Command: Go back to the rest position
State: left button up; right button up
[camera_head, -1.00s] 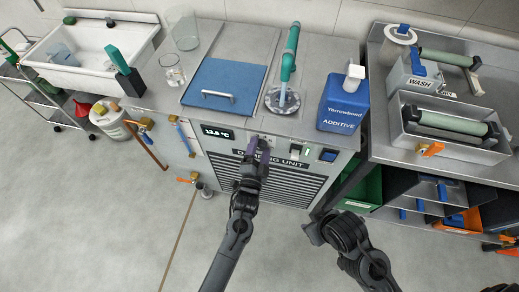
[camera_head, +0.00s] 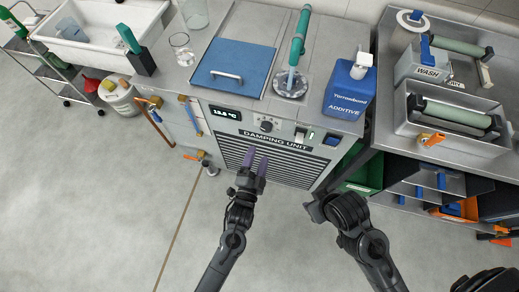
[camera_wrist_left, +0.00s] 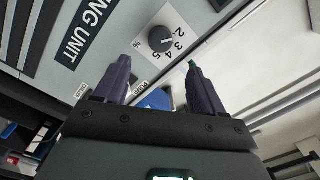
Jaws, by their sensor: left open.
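My left gripper (camera_head: 256,161) is in front of the grille of the damping unit (camera_head: 280,165), below its control panel. Its two purple fingers are apart, with nothing between them. In the left wrist view the open fingers (camera_wrist_left: 158,82) point toward the panel, and a numbered black dial (camera_wrist_left: 160,39) shows beyond them. The dial also shows uncovered in the head view (camera_head: 266,126). My right arm (camera_head: 347,212) is folded at the lower right of the unit; its fingers cannot be made out.
A blue additive jug (camera_head: 349,92) stands on the unit's top at right. A steel bench (camera_head: 462,160) with wash trays is on the right. A sink (camera_head: 95,50) and a white container (camera_head: 118,95) are at left. The floor (camera_head: 110,200) in front is clear.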

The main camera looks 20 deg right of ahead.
pick_arm(q)
jog(key=shift+s, duration=0.15)
dwell(0.3)
jog(key=s+a+f+n+y, duration=0.2)
jog(key=s+a+f, duration=0.1)
jog(key=s+f, duration=0.1)
jog(key=s+a+r+n+g+y, duration=0.2)
jog(key=a+n+y, duration=0.15)
jog(key=a, duration=0.65)
jog(key=s+a+r+n+g+y, duration=0.15)
jog(key=a+n, duration=0.25)
jog(key=a, duration=0.6)
jog(key=s+a+r+n+g+y, duration=0.3)
jog(key=s+a+r+n+g, duration=0.25)
jog(key=s+a+g, duration=0.4)
notch_tip(320, 180, up, 37)
jog(key=s+n+t+p, duration=0.1)
jog(key=s+p, duration=0.1)
jog(key=p, duration=3.7)
jog(key=shift+s+r+t, duration=0.2)
jog(key=shift+t, duration=0.1)
